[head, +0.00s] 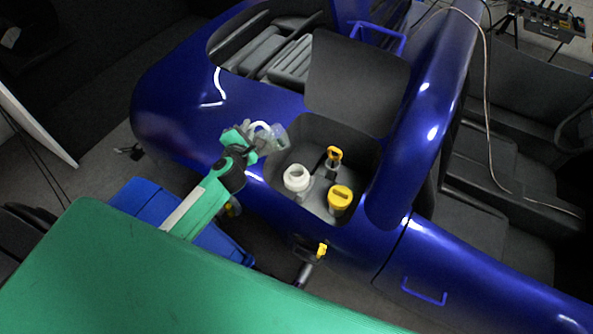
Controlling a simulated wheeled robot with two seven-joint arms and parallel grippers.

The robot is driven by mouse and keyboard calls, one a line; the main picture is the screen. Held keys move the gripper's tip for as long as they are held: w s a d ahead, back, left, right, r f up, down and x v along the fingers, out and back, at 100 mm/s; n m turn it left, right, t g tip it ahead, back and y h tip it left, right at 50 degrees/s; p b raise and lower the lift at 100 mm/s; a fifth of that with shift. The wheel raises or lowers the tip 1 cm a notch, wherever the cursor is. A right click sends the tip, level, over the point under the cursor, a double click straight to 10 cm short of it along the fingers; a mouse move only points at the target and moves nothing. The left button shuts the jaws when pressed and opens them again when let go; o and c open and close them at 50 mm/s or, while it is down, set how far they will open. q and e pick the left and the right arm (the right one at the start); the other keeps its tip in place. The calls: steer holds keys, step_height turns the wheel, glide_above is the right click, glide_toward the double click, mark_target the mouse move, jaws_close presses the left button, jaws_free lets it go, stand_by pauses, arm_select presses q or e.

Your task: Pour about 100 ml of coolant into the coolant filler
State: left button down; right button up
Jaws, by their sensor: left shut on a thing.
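My left gripper (254,141) is at the edge of the car's open bay, up and left of the white filler neck. It is shut on a clear jug (274,138) with a pale handle, which looks tilted towards the right. The liquid level in it is too small to tell, and I see no stream. The white filler neck (297,175) looks open at the top, and stands in the dark bay, apart from the jug. I take it for the coolant filler, but no label is readable. My right gripper is not in view.
A yellow cap (340,197) and a yellow-handled dipstick (333,156) stand near the white neck. A raised dark panel (356,82) is behind the bay. The blue car body (172,105) surrounds it. A blue bin (222,243) is below my left arm.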

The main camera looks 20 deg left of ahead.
arm_select(q)
steer(key=shift+w+d+r+m, duration=0.1)
steer(key=shift+d+r+m, duration=0.05)
steer(key=shift+d+m, duration=0.25)
stand_by(0.5)
steer(key=shift+a, duration=0.3)
stand_by(0.5)
steer(key=shift+d+m+y+b, duration=0.3)
steer(key=shift+m, duration=0.4)
stand_by(0.7)
steer(key=shift+w+d+p, duration=0.2)
steer(key=shift+d+p, duration=0.2)
steer(key=shift+p, duration=0.05)
steer(key=shift+d+m+g+p, duration=0.15)
steer(key=shift+m+g+p, duration=0.15)
steer(key=shift+m+p, duration=0.25)
